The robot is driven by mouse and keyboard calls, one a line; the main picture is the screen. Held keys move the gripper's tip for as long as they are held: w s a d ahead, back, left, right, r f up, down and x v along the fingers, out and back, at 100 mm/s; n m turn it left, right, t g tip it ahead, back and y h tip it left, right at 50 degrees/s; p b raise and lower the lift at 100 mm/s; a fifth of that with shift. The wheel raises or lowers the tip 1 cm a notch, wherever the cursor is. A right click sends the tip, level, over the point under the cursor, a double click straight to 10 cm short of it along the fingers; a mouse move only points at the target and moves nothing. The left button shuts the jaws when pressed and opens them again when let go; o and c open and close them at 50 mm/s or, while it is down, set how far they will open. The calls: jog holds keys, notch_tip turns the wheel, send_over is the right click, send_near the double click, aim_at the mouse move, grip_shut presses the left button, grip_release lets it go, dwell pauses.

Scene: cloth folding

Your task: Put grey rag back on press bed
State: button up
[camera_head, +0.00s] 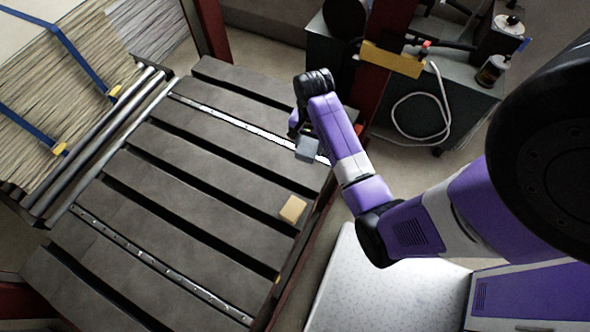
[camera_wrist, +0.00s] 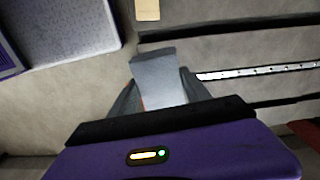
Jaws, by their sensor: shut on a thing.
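The grey rag (camera_head: 307,148) is a small blue-grey folded piece near the right edge of the slatted press bed (camera_head: 200,157). My gripper (camera_head: 300,133) is shut on it. In the wrist view the rag (camera_wrist: 158,78) stands out between the two fingers (camera_wrist: 160,92), with the dark bed slats beyond and to the right. I cannot tell whether the rag touches the bed or hangs above it. My wrist hides part of the gripper in the head view.
A tan block (camera_head: 292,209) lies on the bed's right edge; it also shows in the wrist view (camera_wrist: 147,10). Rollers (camera_head: 110,135) and strapped stacked sheets (camera_head: 50,120) lie left. A red post (camera_head: 385,75) and a cart with a white hose (camera_head: 420,110) stand behind my arm.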

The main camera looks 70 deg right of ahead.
jog(key=m+b, duration=0.1)
jog(key=b, duration=0.2)
send_over(309, 176)
notch_tip(309, 176, down, 16)
jog(key=shift+a+f, duration=0.1)
jog(key=shift+f+b, duration=0.35)
jog(key=shift+f, duration=1.85)
jog(key=shift+f, duration=0.2)
jog(key=o, duration=1.3)
jog(key=shift+r, duration=0.2)
